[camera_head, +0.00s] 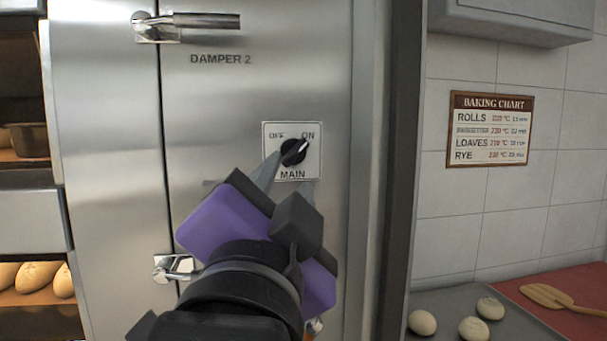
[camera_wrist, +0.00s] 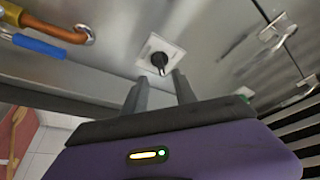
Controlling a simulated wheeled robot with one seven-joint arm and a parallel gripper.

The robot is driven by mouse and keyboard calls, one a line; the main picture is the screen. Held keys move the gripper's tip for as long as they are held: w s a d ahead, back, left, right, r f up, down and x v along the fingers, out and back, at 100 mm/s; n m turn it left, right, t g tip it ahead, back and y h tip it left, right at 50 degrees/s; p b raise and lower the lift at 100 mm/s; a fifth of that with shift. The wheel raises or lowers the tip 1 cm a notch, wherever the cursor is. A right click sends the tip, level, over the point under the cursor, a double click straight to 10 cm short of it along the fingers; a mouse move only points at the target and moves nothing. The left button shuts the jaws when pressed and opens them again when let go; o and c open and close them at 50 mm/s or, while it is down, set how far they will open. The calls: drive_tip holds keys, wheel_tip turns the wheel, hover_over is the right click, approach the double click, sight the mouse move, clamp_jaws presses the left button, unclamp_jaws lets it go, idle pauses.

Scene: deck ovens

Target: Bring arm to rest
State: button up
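My gripper (camera_head: 290,172) is in front of the steel oven panel, just below the black MAIN knob (camera_head: 294,151). The knob's white mark points up and right, toward ON. In the wrist view my gripper (camera_wrist: 157,82) has its two grey fingers apart with nothing between them. The knob (camera_wrist: 159,61) shows on its pale plate (camera_wrist: 172,49) just beyond the fingertips. I see no clear contact, but the exact gap is hard to tell. The left finger overlaps the plate's lower left edge in the head view.
A damper handle (camera_head: 195,23) is at top left and a lower handle (camera_head: 175,268) is left of my gripper. Bread rolls (camera_head: 473,328) lie on a tray at lower right, near a wooden paddle (camera_head: 552,297). In the wrist view, a copper pipe with a blue lever (camera_wrist: 40,46) is upper left.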

drive_tip(key=shift+s+f, duration=0.1)
drive_tip(key=shift+s, duration=0.3)
drive_tip(key=s+a+n+t+y, duration=0.35)
drive_tip(key=n+y, duration=0.25)
drive_tip(key=n, duration=0.3)
drive_tip(key=s+d+f+n+g+y+p, duration=0.15)
drive_tip(key=d+f+n, duration=0.25)
drive_tip(key=f, duration=0.6)
drive_tip(key=s+d+f+n+g+y, duration=0.3)
drive_tip(key=d+f, duration=0.1)
drive_tip(key=f, duration=0.7)
drive_tip(key=s+d+f+m+g+h+p, duration=0.1)
drive_tip(key=s+d+f+h, duration=0.4)
drive_tip(key=s+d+f, duration=0.5)
drive_tip(key=s+d+f+m+g+h+p, duration=0.2)
drive_tip(key=s+d+f+m+g+h, duration=0.2)
drive_tip(key=s+d+f, duration=0.6)
drive_tip(key=s+m+h, duration=0.1)
drive_tip(key=s, duration=0.3)
drive_tip(key=shift+s+d, duration=0.15)
drive_tip(key=shift+d, duration=0.25)
